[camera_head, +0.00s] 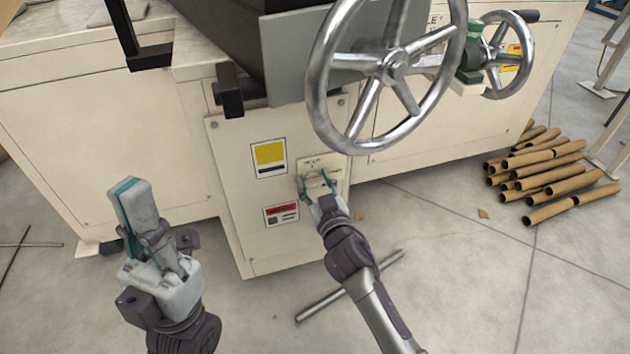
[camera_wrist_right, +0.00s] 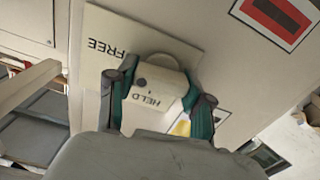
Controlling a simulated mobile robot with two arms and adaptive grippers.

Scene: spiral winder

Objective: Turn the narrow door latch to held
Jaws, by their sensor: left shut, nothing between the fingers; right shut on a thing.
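The narrow door latch (camera_wrist_right: 157,82) is a pale knob on a cream plate (camera_wrist_right: 100,25) lettered FREE and HELD, seen in the right wrist view. My right gripper (camera_wrist_right: 160,98) is shut on it, one teal-padded finger on each side. In the head view this gripper (camera_head: 318,187) is at the plate (camera_head: 338,166) on the narrow door (camera_head: 232,200) and hides most of the latch. I cannot tell for certain which word the latch points to. My left gripper (camera_head: 127,189) is shut and empty, raised in front of the machine at the left.
A large metal handwheel (camera_head: 395,66) stands out above the latch, with a smaller handwheel (camera_head: 508,55) to its right. A yellow label (camera_head: 269,157) and a red label (camera_head: 281,213) are on the door. Brown tubes (camera_head: 540,172) and a metal bar (camera_head: 335,297) lie on the floor.

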